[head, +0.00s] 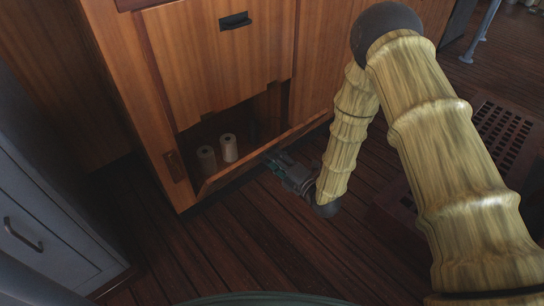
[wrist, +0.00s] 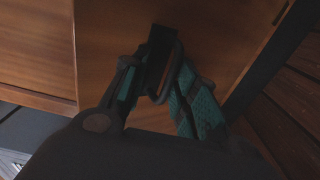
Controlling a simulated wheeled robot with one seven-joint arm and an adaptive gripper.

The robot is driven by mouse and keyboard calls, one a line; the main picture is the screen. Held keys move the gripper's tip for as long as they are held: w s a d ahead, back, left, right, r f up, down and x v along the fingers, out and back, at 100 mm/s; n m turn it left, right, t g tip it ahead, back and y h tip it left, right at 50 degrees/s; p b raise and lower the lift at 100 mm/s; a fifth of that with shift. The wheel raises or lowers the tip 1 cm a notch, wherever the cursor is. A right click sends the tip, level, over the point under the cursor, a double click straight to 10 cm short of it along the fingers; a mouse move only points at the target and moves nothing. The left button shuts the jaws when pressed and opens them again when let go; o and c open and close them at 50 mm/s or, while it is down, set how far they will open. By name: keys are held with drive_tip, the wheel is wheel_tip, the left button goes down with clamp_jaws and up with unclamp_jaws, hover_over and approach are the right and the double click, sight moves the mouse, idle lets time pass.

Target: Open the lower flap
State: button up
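The lower flap (head: 306,129) of the wooden cabinet stands partly open in the head view, its top edge tilted out from the front. Its wooden outer face (wrist: 215,35) fills much of the wrist view. A dark handle (wrist: 160,62) is on that face. My gripper (head: 274,162) is at the flap's outer side, near the middle of its top edge. In the wrist view, its teal-padded fingers (wrist: 157,75) sit on either side of the handle and close in on it. The exact finger contact is dim.
Two white rolls (head: 229,148) stand inside the opening. An upper wooden panel (head: 210,65) with a dark handle (head: 235,21) is above it. A grey drawer unit (head: 45,225) stands at left. A dark grate (head: 503,130) lies at right. Plank floor in front is clear.

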drive_tip(key=v, duration=1)
drive_tip(key=shift+d, duration=0.1)
drive_tip(key=s+d+f+b, duration=0.1)
drive_tip(key=s+d+f, duration=0.6)
drive_tip(key=shift+s+d+b, duration=0.15)
drive_tip(key=shift+b, duration=0.2)
idle(1.5)
drive_tip(key=shift+r+p, duration=0.1)
drive_tip(key=shift+p, duration=0.3)
idle(0.5)
